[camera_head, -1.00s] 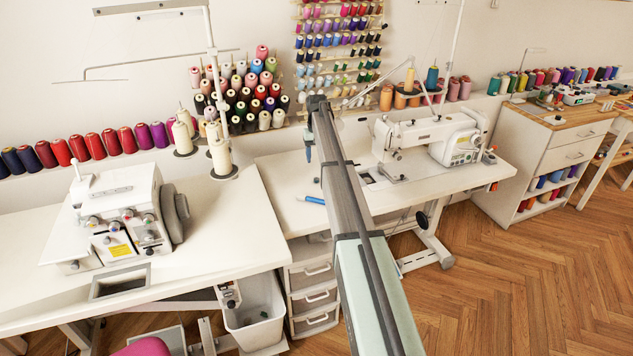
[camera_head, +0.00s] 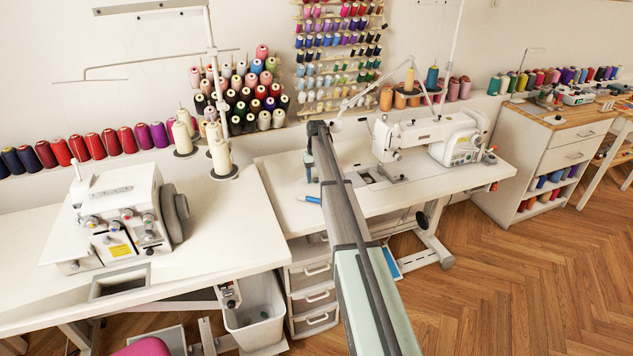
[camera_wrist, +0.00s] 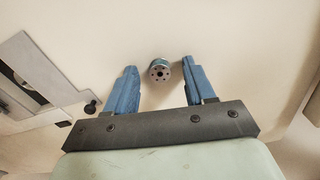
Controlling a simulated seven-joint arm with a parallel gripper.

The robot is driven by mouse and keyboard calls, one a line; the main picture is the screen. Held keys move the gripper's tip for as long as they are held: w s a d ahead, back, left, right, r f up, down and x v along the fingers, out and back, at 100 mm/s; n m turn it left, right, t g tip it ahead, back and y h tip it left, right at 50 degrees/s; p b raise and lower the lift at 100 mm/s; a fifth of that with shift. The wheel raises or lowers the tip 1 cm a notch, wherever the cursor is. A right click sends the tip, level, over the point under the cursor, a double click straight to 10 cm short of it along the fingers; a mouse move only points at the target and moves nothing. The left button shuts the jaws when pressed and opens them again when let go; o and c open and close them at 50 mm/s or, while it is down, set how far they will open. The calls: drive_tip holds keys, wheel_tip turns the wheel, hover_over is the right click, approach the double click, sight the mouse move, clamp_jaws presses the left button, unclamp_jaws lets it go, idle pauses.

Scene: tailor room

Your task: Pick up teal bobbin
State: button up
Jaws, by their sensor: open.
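My gripper (camera_wrist: 159,66) is open, with one blue finger on each side of the bobbin in the picture and a gap to each. The bobbin shows level with the fingertips, but I cannot tell how high they are above the table. In the head view my gripper (camera_head: 309,168) is partly hidden by my arm, and I cannot make out the bobbin.
A white sewing machine (camera_head: 430,135) stands to the right on the same table. A dark round knob (camera_wrist: 91,106) and metal plate (camera_wrist: 40,70) show left in the wrist view. Table around the bobbin looks clear.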

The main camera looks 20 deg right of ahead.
drive_tip(key=shift+c, duration=0.5)
clamp_jaws()
drive_tip(key=shift+r, duration=0.2)
